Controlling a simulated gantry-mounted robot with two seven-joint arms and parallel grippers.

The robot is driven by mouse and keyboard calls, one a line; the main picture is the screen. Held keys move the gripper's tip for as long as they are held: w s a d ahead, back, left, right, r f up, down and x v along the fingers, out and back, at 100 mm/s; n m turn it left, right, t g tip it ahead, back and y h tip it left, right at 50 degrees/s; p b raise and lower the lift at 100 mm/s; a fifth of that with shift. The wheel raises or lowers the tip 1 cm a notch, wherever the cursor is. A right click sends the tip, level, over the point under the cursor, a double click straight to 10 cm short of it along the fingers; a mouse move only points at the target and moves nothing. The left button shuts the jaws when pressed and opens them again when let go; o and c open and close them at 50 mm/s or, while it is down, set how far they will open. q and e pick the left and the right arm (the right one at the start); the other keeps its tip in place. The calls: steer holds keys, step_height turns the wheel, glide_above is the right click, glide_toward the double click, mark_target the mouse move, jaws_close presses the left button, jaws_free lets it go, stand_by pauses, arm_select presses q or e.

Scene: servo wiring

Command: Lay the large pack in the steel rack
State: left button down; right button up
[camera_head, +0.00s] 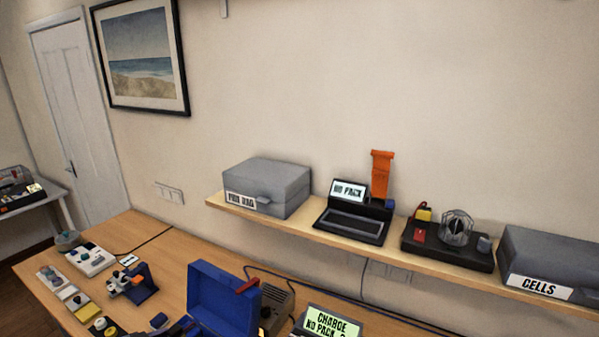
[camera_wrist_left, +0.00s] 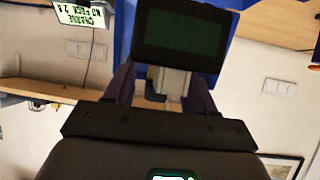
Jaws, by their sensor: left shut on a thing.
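In the left wrist view my left gripper (camera_wrist_left: 163,78) is shut, with a dark block (camera_wrist_left: 180,38) bearing a dark green panel at its fingertips. A pale grey part shows between the fingers below it. I read this block as the held thing; no label on it is legible, so I cannot tell whether it is the large pack. A blue surface shows behind the block. In the head view my left gripper cannot be made out clearly; a dark shape shows at the bottom edge. I cannot pick out a steel rack in either view. My right gripper is not in view.
An open blue case (camera_head: 222,300) stands on the wooden bench, with a green charge display (camera_head: 328,325) to its right. The wall shelf (camera_head: 400,256) carries a grey box (camera_head: 268,185), a "NO PACK" device (camera_head: 352,222), a black tester (camera_head: 446,250) and a "CELLS" box (camera_head: 548,265).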

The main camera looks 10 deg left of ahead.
arm_select(q)
steer(key=s+d+r+m+h, duration=0.1)
steer(key=d+r, duration=0.4)
steer(key=d, duration=0.7)
steer(key=s+d+r, duration=0.1)
steer(key=d+r, duration=0.4)
steer(key=d, duration=0.8)
steer(key=s+a+r+n+y+p, duration=0.1)
steer(key=s+n+y+p, duration=0.4)
steer(key=p, duration=1.2)
steer(key=shift+s+a+r+t+p, duration=0.4)
steer(key=shift+s+a, duration=0.3)
steer(key=shift+s, duration=0.55)
